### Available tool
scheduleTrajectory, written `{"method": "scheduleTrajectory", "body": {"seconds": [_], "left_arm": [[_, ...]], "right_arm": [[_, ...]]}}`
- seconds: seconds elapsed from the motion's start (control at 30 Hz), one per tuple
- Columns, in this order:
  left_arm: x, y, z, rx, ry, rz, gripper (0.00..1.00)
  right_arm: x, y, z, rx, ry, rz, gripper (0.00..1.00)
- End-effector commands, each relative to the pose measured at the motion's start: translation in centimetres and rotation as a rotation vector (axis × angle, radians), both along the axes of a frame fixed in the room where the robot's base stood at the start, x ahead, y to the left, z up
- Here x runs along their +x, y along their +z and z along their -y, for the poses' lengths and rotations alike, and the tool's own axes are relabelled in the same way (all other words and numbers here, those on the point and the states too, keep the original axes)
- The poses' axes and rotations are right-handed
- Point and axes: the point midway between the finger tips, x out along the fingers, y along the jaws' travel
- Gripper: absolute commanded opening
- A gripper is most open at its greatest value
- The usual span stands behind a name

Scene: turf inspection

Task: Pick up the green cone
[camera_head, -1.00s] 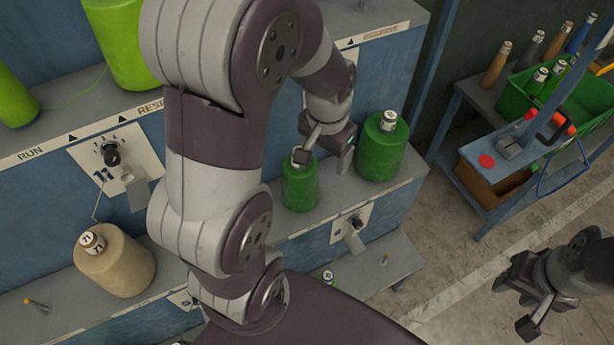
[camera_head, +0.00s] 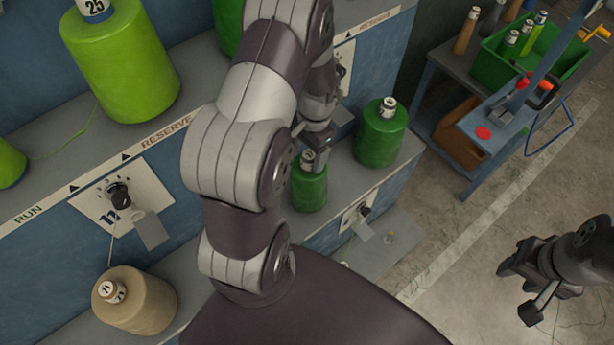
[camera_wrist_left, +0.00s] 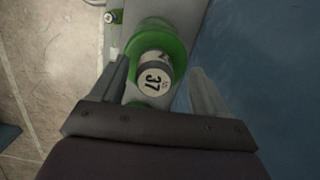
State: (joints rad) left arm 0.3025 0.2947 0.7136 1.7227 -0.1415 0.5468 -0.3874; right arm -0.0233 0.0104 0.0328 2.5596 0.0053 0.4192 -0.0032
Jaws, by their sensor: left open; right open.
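A smaller green cone (camera_head: 310,190) stands upright on the shelf, with a white-labelled tube top. A larger green cone (camera_head: 380,138) stands to its right. My left gripper (camera_head: 316,142) is open, close behind and above the smaller cone; my arm hides part of it. In the left wrist view, a green cone (camera_wrist_left: 158,38) with a tube top marked 37 shows between the open fingers (camera_wrist_left: 160,88), not gripped. My right gripper (camera_head: 520,285) is open and empty, over the floor at the lower right.
A tan cone (camera_head: 135,300) stands at the lower left, and a lime cone (camera_head: 120,62) at the upper left. A blue cart (camera_head: 478,140) with a green crate (camera_head: 490,68) stands at the right. The floor between is clear.

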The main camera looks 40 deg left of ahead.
Motion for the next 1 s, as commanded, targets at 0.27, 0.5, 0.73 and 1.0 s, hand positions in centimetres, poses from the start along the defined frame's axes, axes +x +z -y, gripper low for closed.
{"method": "scheduleTrajectory", "body": {"seconds": [0.27, 0.5, 0.73, 1.0], "left_arm": [[-0.1, -1.2, 0.0, 0.001, 0.000, 0.001, 0.75], [-0.2, -1.1, 0.0, 0.000, 0.000, 0.001, 0.06], [-0.1, -1.1, 0.0, 0.001, 0.000, 0.001, 0.00], [0.1, 0.7, -0.1, 0.003, 0.001, 0.008, 0.00]], "right_arm": [[0.0, 0.2, 0.0, 0.000, 0.000, -0.002, 0.43], [0.0, 0.2, 0.0, 0.000, 0.000, -0.002, 0.43], [0.0, 0.2, 0.0, 0.000, 0.000, -0.001, 0.43], [0.0, -0.6, 0.0, 0.000, 0.000, -0.001, 0.43]]}}
